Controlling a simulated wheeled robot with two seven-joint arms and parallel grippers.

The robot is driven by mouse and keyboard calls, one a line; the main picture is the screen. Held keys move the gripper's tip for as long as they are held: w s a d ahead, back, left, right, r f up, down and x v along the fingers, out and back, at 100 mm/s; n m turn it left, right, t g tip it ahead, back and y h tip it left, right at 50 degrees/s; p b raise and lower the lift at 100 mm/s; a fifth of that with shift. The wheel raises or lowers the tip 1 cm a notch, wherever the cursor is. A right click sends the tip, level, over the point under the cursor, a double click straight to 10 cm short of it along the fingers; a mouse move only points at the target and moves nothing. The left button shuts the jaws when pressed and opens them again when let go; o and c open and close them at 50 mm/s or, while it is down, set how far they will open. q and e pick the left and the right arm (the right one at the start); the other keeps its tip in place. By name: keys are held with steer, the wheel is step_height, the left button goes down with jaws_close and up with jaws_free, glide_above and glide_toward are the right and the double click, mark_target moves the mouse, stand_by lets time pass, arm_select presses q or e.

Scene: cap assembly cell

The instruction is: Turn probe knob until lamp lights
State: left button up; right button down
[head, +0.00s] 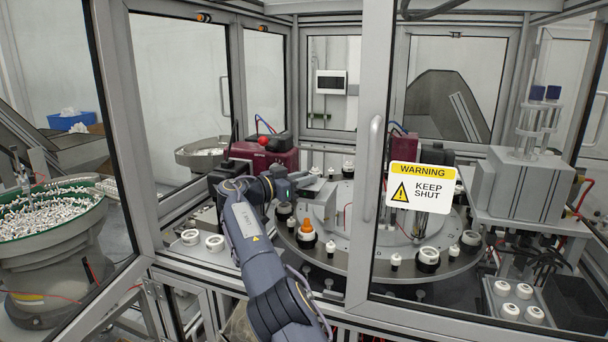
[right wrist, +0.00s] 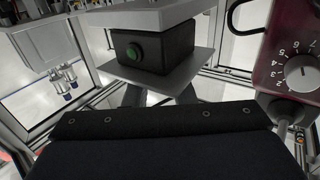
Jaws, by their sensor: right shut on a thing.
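My right gripper (head: 294,183) is at the inner left edge of the round table, among the small dark station units. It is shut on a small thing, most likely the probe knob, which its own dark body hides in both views. In the right wrist view a black box (right wrist: 166,52) carries a round green lamp (right wrist: 134,52); it looks dull green, and I cannot tell for sure whether it is lit. A numbered dial with a silver knob (right wrist: 301,73) sits on a maroon unit at the right, apart from the gripper. My left gripper is out of view.
The round table (head: 385,273) carries several white and black parts and an orange-topped one (head: 306,228). The maroon unit (head: 268,155) stands behind my right gripper. A door frame post (head: 372,160) and a warning sign (head: 422,187) stand to the right. A bowl of parts (head: 50,210) is far left.

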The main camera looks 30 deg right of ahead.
stand_by(0.4)
steer(key=c, duration=1.2)
jaws_free()
steer(key=shift+a, duration=0.1)
steer(key=a+b, duration=0.1)
steer(key=a, duration=0.6)
steer(key=shift+s+a, duration=0.35)
steer(key=shift+s, duration=0.05)
steer(key=shift+c, duration=0.3)
